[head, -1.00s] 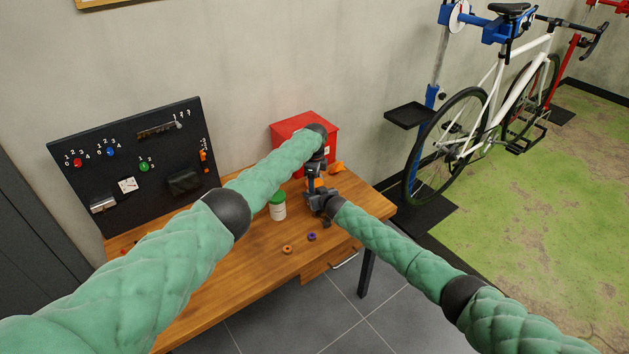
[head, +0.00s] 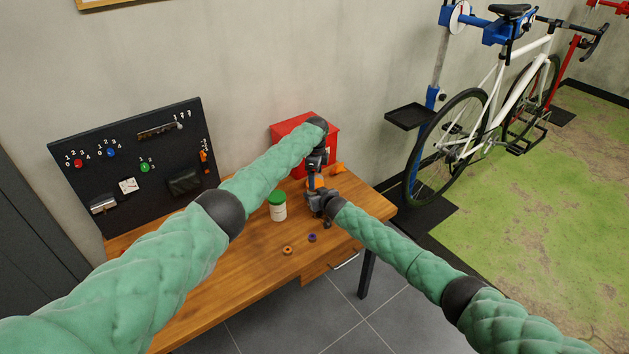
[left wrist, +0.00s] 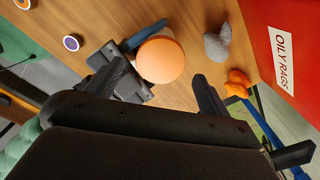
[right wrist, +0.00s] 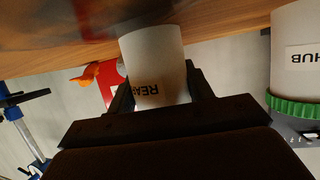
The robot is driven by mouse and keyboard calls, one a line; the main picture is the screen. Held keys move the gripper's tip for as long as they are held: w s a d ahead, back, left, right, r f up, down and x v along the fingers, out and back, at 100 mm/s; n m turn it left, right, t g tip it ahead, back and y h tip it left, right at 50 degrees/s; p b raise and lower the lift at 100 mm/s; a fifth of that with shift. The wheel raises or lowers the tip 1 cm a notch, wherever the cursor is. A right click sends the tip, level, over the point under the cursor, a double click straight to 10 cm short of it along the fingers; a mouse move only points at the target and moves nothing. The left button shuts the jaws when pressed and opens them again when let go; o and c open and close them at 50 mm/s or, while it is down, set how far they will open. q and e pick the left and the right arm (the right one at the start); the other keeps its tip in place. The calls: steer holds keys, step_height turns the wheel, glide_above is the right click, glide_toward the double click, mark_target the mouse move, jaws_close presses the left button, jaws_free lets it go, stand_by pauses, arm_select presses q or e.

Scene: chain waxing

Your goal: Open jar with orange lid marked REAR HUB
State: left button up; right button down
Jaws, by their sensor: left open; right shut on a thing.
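The REAR HUB jar is a white jar (right wrist: 152,55) between the fingers of my right gripper (right wrist: 157,82); its upside-down label reads "REA", the rest hidden. Its orange lid (left wrist: 160,60) faces the left wrist camera and shows as a sliver in the head view (head: 312,183). My right gripper is shut on the jar body, and it also shows in the head view (head: 322,202). My left gripper (left wrist: 160,78) is open, its fingers on either side of the lid in the picture, without clear contact. The lid's seam with the jar is hidden.
A green-lidded jar (head: 278,207) stands left of the grippers, with two small rings, orange (head: 287,250) and purple (head: 312,238), in front. The red OILY RAGS bin (head: 290,135) is behind. An orange cloth (left wrist: 238,83) and a grey lump (left wrist: 217,45) lie nearby.

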arm_select(q)
steer(key=shift+a+r, duration=0.1)
steer(key=shift+r, duration=0.75)
steer(key=shift+c, duration=0.2)
step_height(320, 180, up, 2)
steer(key=shift+a+r+m, duration=0.1)
steer(key=shift+m, duration=0.9)
steer(key=shift+r+m, duration=0.45)
steer(key=shift+m, duration=0.05)
steer(key=shift+f, duration=3.85)
steer(key=shift+c, duration=0.5)
steer(key=c, duration=0.9)
steer(key=shift+n, duration=1.5)
